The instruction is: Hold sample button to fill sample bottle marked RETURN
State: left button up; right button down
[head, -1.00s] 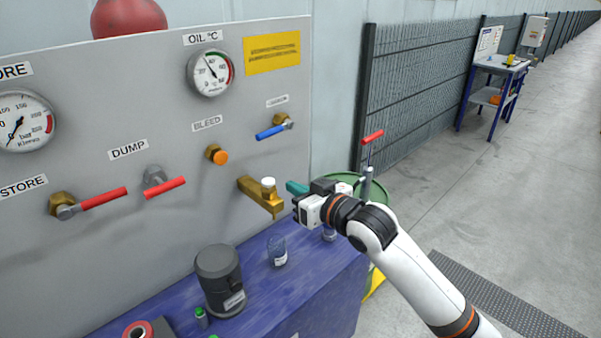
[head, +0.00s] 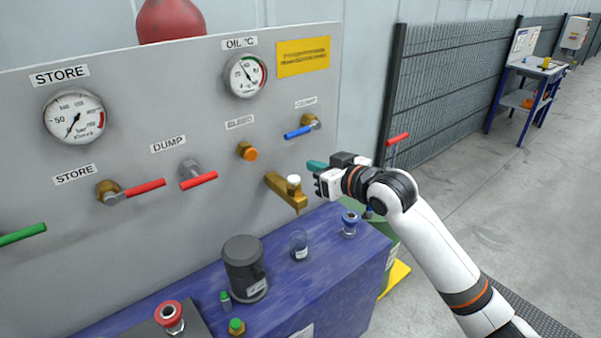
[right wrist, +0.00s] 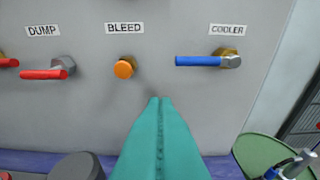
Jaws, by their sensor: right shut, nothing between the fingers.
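A brass sampling tap (head: 283,190) with a white button (head: 294,180) on top sticks out from the grey panel. A small clear bottle (head: 299,245) with a pale label stands on the blue bench below the tap's outlet; I cannot read its label. My right gripper (head: 311,164) has teal fingers, shut and empty, a little above and to the right of the white button, apart from it. In the right wrist view the shut fingertips (right wrist: 160,101) point at the panel; the tap and button do not show there. My left gripper is not in view.
An orange bleed knob (head: 248,151) and blue cooler lever (head: 299,132) are on the panel near my gripper.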

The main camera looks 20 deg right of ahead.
jog(key=p, duration=0.2)
send_over(294, 180)
jog(key=s+d, duration=0.1)
jog(key=s, duration=0.1)
jog(key=f, duration=0.1)
notch_tip(294, 180, down, 4)
jog(key=shift+w+r+p, duration=0.15)
jog(key=shift+r+p, duration=0.05)
jog(key=shift+p, duration=0.2)
jog(key=shift+f, duration=0.45)
jog(key=shift+f, duration=0.1)
